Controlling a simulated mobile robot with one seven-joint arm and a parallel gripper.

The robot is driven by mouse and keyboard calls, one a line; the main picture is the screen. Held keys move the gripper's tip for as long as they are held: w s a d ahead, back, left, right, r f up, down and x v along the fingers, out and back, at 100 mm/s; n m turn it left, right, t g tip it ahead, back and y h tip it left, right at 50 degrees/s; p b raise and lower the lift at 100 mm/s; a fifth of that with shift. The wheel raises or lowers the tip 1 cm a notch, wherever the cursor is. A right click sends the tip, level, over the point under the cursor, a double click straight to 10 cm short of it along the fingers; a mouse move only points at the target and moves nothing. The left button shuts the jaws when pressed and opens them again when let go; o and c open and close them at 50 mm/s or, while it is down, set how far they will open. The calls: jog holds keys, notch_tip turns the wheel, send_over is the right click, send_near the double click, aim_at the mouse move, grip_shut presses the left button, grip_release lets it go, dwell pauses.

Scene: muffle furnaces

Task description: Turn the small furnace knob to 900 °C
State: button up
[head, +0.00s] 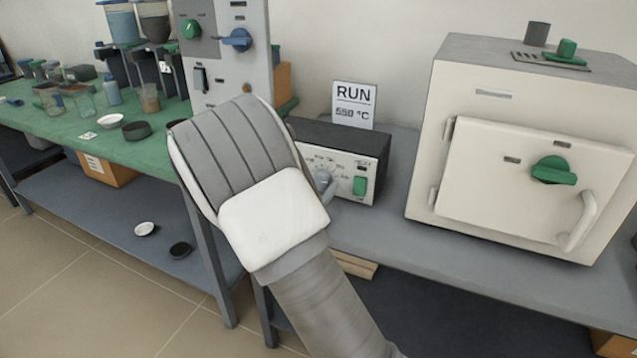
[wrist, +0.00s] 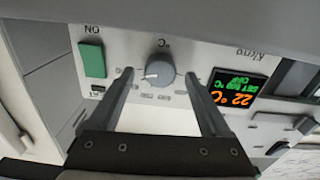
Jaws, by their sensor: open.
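The small furnace knob (wrist: 160,71) is a round grey dial on a pale panel, seen upside down in the wrist view. A pale mark on it points left and slightly down in that view. My gripper (wrist: 158,79) is open, one finger on each side of the knob, with visible gaps. Whether the tips reach the knob's depth I cannot tell. In the head view the knob (head: 323,180) shows partly beside my wrist, on a low dark-topped box (head: 345,148); my wrist hides the fingers there. The display (wrist: 238,91) reads 22 °C and OFF; its set value is unclear.
A green switch (head: 360,186) is right of the knob in the head view. A sign (head: 354,104) behind the box reads RUN 550 °C. A large cream furnace (head: 520,190) stands right. A tall panel (head: 225,75) with green and blue knobs stands left.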

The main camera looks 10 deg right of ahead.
jog(key=p+v, duration=0.3)
jog(key=v, duration=1.3)
jog(key=shift+s, duration=0.1)
jog(key=w+a+r+g+y, duration=0.2)
jog(key=w+r+y, duration=0.3)
jog(key=y, duration=0.4)
jog(key=s+r+n+g+y, duration=0.2)
jog(key=s+r+n+y, duration=0.25)
jog(key=r, duration=0.25)
jog(key=s+d+r+n+g+h, duration=0.1)
jog(key=s+d+g, duration=0.1)
jog(key=s+d, duration=0.35)
jog(key=s+d+g+h, duration=0.1)
jog(key=s+d, duration=0.2)
jog(key=s, duration=0.6)
jog(key=s+d+r+n+g+h, duration=0.1)
jog(key=s+d+g, duration=0.1)
jog(key=s+d, duration=0.35)
notch_tip(320, 180, up, 21)
jog(key=s+a+p, duration=0.2)
jog(key=p, duration=1.9)
jog(key=shift+p, duration=0.3)
